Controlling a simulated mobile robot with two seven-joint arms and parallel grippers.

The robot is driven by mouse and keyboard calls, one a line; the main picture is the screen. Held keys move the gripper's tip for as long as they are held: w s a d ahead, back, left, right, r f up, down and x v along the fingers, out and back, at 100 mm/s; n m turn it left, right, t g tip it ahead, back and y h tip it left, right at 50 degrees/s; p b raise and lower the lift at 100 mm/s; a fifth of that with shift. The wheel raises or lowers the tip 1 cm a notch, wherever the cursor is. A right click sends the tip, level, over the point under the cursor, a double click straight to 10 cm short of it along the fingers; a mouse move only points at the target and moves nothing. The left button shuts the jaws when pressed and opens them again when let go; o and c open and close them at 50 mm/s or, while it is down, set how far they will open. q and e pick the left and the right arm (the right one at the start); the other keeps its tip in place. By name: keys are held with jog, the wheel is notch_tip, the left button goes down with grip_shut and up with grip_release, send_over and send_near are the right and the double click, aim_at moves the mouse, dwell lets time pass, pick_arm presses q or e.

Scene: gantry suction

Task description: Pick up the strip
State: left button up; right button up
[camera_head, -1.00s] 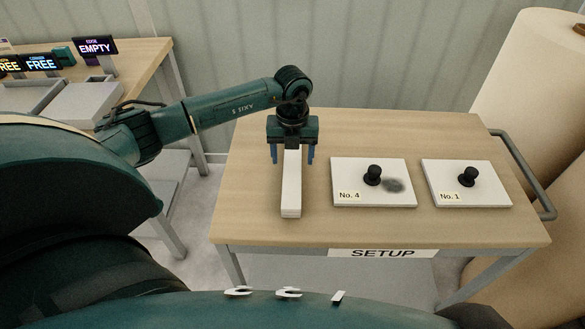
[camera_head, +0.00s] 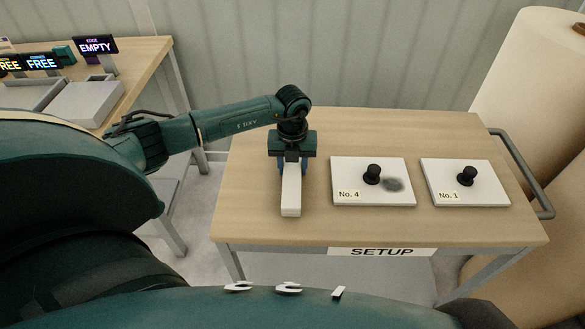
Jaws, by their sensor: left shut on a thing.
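The strip (camera_head: 291,195) is a long white bar on the left part of the wooden SETUP table (camera_head: 400,225), its near end pointing toward me. My left gripper (camera_head: 291,170) comes down over the far part of the strip and is shut on it, with its blue fingers at the strip's two sides. The strip's far end is hidden under the gripper. I cannot see the strip lifted; it looks to be at table level. My right gripper is out of view.
Right of the strip lie two white plates with black knobs, No. 4 (camera_head: 345,172) with a dark smudge, and No. 1 (camera_head: 490,175). A metal handle (camera_head: 525,175) is on the table's right side. At the left, another table holds grey trays (camera_head: 88,103) and signs, one reading EMPTY (camera_head: 96,46).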

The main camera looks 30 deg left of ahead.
pick_arm(q)
jog(key=c, duration=0.5)
jog(key=shift+o, duration=0.2)
jog(key=shift+r, duration=0.15)
